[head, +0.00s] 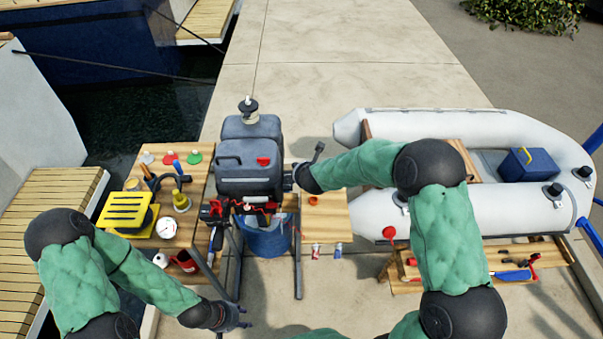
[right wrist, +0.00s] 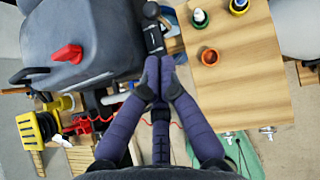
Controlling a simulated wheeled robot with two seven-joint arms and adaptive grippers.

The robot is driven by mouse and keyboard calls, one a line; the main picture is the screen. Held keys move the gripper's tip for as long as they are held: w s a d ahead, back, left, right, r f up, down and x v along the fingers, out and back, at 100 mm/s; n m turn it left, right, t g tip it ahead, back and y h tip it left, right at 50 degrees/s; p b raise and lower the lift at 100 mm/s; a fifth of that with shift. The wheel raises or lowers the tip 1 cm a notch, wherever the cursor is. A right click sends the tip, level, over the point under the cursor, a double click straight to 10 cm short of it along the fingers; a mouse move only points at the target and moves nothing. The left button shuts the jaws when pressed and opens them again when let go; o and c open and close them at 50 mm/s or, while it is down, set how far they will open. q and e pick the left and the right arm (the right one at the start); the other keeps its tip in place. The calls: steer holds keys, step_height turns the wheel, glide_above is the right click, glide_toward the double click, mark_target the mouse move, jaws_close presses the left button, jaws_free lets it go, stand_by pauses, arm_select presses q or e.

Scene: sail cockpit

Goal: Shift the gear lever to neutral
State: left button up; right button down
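The grey outboard motor (head: 248,170) stands upright over a blue bucket, with a red part on its cowl. A black lever (head: 318,149), apparently the gear lever, sticks up at the motor's right side. My right gripper (right wrist: 158,72) has its fingers drawn together, tips right at the near end of the black lever (right wrist: 153,35) in the right wrist view. I cannot tell whether they touch or grip it. In the head view the right hand is beside the motor, its fingers mostly hidden. My left gripper (head: 243,318) is low, apart from the motor, its fingers spread and empty.
A wooden table (head: 150,225) with a yellow case and tools is left of the motor. A small wooden board (head: 325,228) is to its right, with an orange cup (right wrist: 209,57) on it. A grey inflatable boat (head: 440,123) lies at the right, water at the left.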

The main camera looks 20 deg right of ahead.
steer(key=shift+v, duration=0.8)
steer(key=shift+w+r, duration=0.1)
